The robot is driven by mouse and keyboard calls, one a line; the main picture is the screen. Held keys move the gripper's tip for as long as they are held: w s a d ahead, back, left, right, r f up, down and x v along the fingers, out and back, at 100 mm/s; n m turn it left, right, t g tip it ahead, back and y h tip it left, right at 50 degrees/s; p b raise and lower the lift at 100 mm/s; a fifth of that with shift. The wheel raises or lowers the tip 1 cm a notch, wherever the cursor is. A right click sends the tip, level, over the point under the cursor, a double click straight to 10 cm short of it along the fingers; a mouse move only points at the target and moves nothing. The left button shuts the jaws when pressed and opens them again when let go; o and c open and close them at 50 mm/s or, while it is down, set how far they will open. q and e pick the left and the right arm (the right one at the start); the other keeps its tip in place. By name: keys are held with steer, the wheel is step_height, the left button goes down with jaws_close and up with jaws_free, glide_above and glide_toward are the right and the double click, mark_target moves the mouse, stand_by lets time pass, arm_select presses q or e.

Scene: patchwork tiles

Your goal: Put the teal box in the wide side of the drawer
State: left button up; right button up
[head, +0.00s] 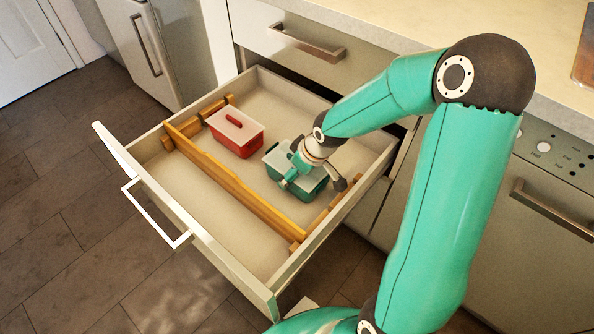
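The open drawer (190,193) has a long wooden divider (232,182) splitting it into a side by the handle and a wider-looking side towards the cabinet. The teal box (313,190), with a pale lid, is in the wider side, near its right end. It looks level; I cannot tell if it rests on the floor. My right gripper (312,182) is over the box, its fingers apart and close around it. The gripper and wrist hide part of the lid, and I cannot tell whether the fingers grip. My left gripper is not in view.
A red box (235,131) with a pale lid sits in the same side, left of the teal box. The handle side is empty. The countertop (400,22) and a closed drawer (290,40) are behind. A dishwasher-like front (540,190) stands at right.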

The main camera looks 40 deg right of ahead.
steer(key=shift+s+r+p, duration=0.1)
steer(key=shift+r+p, duration=0.25)
steer(key=shift+r, duration=0.15)
steer(key=p+v, duration=0.3)
steer(key=v, duration=0.8)
steer(key=shift+p, duration=0.35)
